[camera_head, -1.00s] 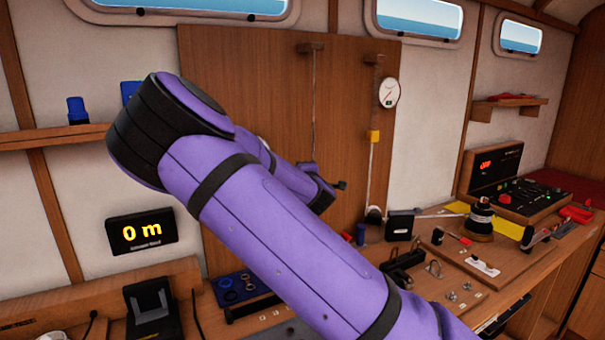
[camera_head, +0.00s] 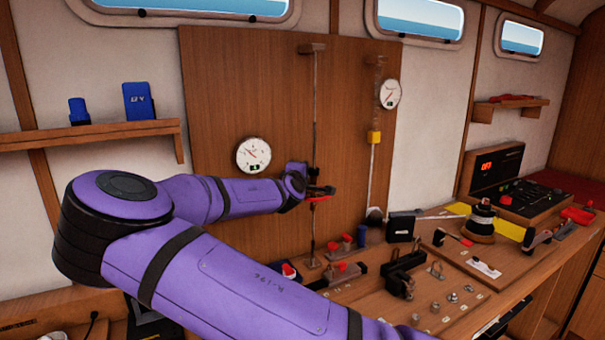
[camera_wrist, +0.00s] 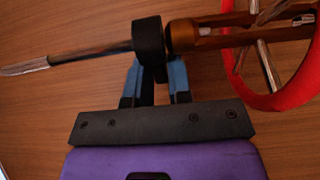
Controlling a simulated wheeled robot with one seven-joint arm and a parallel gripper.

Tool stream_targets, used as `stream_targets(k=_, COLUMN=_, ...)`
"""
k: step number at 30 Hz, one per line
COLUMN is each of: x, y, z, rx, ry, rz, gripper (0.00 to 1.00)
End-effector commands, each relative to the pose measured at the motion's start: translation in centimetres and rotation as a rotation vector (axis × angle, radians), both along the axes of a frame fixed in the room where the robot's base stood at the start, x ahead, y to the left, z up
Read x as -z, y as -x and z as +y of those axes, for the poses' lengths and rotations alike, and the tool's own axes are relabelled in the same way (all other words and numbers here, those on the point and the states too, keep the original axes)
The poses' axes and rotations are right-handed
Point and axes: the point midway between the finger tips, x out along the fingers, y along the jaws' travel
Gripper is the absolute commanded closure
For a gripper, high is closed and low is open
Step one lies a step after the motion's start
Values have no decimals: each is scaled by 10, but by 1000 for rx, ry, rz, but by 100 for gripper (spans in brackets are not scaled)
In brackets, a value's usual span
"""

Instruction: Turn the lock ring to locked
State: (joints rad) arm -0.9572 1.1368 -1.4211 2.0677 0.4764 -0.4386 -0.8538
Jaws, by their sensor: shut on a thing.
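In the wrist view, a black collar (camera_wrist: 149,50), which looks like the lock ring, sits around a metal rod (camera_wrist: 75,55) beside a brown, copper-toned part (camera_wrist: 190,37). A red hoop with metal spokes (camera_wrist: 238,85) is at the right of it. My gripper (camera_wrist: 155,72) has its two blue-padded fingers on the collar, closed on it. In the head view, my gripper (camera_head: 316,190) is at the upright rod (camera_head: 315,110) on the wooden board, with red (camera_head: 320,198) showing beside it. The collar is too small there to make out, and no lock marking is readable.
A round gauge (camera_head: 254,154) and another gauge (camera_head: 389,93) are on the board (camera_head: 230,80). A second rod with a yellow block (camera_head: 374,137) is to the right. The bench below holds red-topped parts (camera_head: 346,240), black clamps (camera_head: 403,270) and a control box (camera_head: 510,185).

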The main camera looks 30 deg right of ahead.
Motion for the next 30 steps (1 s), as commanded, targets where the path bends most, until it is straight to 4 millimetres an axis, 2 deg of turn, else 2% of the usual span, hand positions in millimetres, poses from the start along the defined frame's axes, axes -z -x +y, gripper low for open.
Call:
stream_targets(k=9, x=1, y=-2, z=-2, rx=72, ry=-1, rz=2, gripper=100)
stream_targets(k=23, x=1, y=-2, z=-2, rx=82, ry=-2, rz=2, gripper=100)
stream_targets(k=24, x=1, y=-2, z=-2, rx=82, ry=-2, rz=2, gripper=79)
stream_targets(k=26, x=1, y=-2, z=-2, rx=82, ry=-2, rz=2, gripper=65)
stream_targets(k=27, x=1, y=-2, z=-2, rx=82, ry=-2, rz=2, gripper=62)
stream_targets(k=30, x=1, y=-2, z=-2, rx=81, ry=-1, rz=1, gripper=62)
